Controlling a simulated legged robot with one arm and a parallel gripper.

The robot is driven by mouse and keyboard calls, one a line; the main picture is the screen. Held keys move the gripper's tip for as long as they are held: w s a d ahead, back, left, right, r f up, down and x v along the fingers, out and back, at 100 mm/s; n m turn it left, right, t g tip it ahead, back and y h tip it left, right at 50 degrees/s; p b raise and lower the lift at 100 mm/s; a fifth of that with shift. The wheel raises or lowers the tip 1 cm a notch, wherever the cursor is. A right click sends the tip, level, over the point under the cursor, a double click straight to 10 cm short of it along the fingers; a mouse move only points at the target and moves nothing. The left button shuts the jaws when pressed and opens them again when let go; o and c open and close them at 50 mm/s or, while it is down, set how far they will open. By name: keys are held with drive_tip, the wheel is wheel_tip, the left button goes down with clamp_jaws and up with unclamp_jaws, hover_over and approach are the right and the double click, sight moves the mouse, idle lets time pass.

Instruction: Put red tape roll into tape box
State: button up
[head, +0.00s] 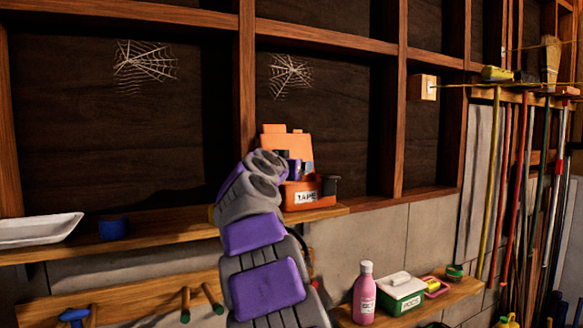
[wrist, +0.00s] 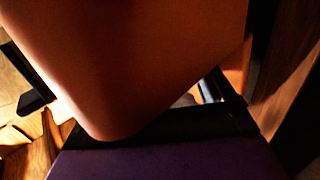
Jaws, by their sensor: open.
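The orange tape box (head: 305,197), with a white TAPE label, stands on the upper wooden shelf with its orange lid raised behind. My gripper (head: 302,172) is at the box, in front of the lid and partly hidden by my arm. In the wrist view, a large orange surface (wrist: 140,55), apparently the box lid, fills the space before my open gripper (wrist: 122,97), with dark fingers at both sides. No red tape roll can be made out in either view; the box's inside is hidden. I cannot see anything held.
A blue roll (head: 113,228) and a white tray (head: 38,230) are left on the upper shelf (head: 165,229). The lower right shelf holds a pink bottle (head: 365,290) and a green-and-white box (head: 400,295). Wooden wall studs stand close behind; long-handled tools hang at right.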

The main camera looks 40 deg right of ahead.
drive_tip(key=shift+w+a, duration=0.1)
drive_tip(key=shift+a, duration=0.1)
drive_tip(key=shift+s+a+f+b, duration=0.1)
drive_tip(key=shift+s+a+b, duration=0.15)
drive_tip(key=shift+a+b, duration=0.15)
drive_tip(key=b+v, duration=0.2)
drive_tip(key=v, duration=1.4)
drive_tip(key=shift+b, duration=0.35)
drive_tip(key=shift+s, duration=0.1)
